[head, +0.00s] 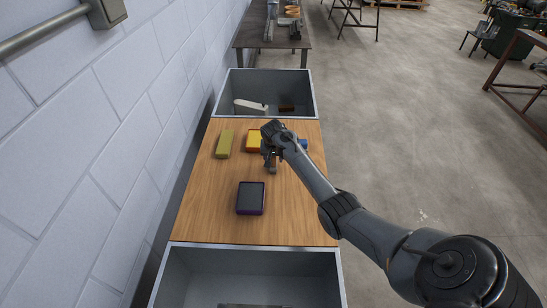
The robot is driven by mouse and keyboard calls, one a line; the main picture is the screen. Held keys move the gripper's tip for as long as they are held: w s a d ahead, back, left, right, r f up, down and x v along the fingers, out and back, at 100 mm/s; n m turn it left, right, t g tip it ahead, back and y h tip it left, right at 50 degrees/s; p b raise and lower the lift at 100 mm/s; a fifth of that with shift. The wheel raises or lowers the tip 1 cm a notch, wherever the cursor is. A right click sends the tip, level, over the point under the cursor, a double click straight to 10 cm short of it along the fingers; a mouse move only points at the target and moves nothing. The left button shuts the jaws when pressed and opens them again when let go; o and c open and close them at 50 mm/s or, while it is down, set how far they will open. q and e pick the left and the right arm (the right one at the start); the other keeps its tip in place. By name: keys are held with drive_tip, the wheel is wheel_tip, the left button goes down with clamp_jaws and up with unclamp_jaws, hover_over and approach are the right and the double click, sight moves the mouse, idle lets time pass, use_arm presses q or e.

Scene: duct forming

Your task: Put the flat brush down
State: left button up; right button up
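My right gripper (271,163) points down over the far half of the wooden tabletop (200,213). It is small and dark, and my wrist hides part of it, so I cannot tell whether its fingers are open or shut. No flat brush can be made out for certain. A blue thing (303,144) shows just right of the gripper, mostly behind my arm; I cannot tell what it is or whether it is held. My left gripper is not in view.
A yellow-green block (224,144), a yellow and red box (252,141) and a dark purple-edged box (250,198) lie on the tabletop. The far grey bin (290,83) holds a white item (250,107) and a brown one (287,108). A near bin (255,262) adjoins the front edge.

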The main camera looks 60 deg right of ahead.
drive_tip(key=shift+r, duration=0.45)
drive_tip(key=p+v, duration=0.2)
drive_tip(key=v, duration=0.9)
drive_tip(key=s+a+f+n, duration=0.3)
drive_tip(key=s+a, duration=0.1)
drive_tip(key=a, duration=0.3)
drive_tip(key=s+a+f+n, duration=0.3)
drive_tip(key=s+a+f, duration=0.1)
drive_tip(key=a, duration=0.4)
drive_tip(key=s+a+f+n+t, duration=0.1)
drive_tip(key=s+a+f+n, duration=0.2)
drive_tip(key=a, duration=0.5)
drive_tip(key=shift+s+a+f, duration=0.15)
drive_tip(key=shift+s+f, duration=0.2)
drive_tip(key=shift+s, duration=0.05)
drive_tip(key=s+a+r+n+y, duration=0.3)
drive_tip(key=s+a+n, duration=0.2)
drive_tip(key=s+a, duration=0.9)
drive_tip(key=a, duration=0.2)
drive_tip(key=shift+s+a+t, duration=0.2)
drive_tip(key=shift+a+t, duration=0.15)
drive_tip(key=shift+t, duration=0.05)
